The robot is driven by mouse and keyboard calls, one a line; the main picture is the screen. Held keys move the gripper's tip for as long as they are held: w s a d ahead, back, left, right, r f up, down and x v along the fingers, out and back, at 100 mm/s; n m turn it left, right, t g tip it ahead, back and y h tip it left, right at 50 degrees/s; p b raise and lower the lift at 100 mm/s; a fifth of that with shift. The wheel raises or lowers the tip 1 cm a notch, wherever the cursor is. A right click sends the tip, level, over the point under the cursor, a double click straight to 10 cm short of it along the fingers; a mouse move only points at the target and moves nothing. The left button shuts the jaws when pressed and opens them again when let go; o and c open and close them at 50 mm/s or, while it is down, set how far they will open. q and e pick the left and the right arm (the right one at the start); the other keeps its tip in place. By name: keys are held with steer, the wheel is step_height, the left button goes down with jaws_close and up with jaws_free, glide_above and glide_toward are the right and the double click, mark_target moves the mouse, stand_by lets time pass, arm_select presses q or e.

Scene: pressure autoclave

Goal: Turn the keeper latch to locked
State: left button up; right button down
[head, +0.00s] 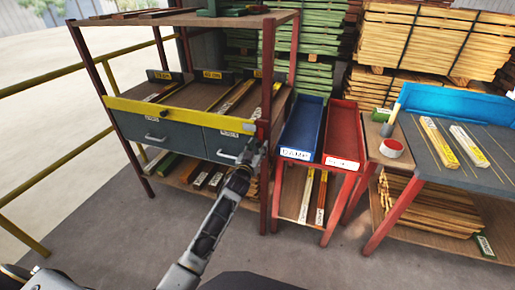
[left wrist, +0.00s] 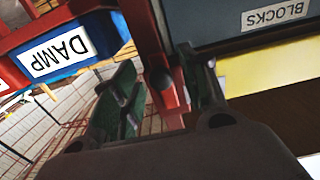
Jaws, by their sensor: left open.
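A yellow bar (head: 180,114) runs across the front of the rack above the grey drawers. Its right end meets the dark red right front post (head: 266,80). A small red part (left wrist: 166,92) with a rounded end, seemingly the keeper latch, shows at that post in the left wrist view; whether it is turned is unclear. My left gripper (head: 254,150) is at the post, just below the bar's right end. In the left wrist view, my left gripper (left wrist: 160,95) is open, with the red part between its fingers; contact cannot be told. My right gripper is not in view.
A grey drawer (left wrist: 225,20) labelled BLOCKS is close beside the gripper. A blue tray (head: 303,125) labelled DAMP and a red tray (head: 344,130) stand right of the post. A workbench (head: 450,165) is further right. Open floor (head: 95,235) lies left of my arm.

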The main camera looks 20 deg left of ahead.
arm_select(q)
jaws_close()
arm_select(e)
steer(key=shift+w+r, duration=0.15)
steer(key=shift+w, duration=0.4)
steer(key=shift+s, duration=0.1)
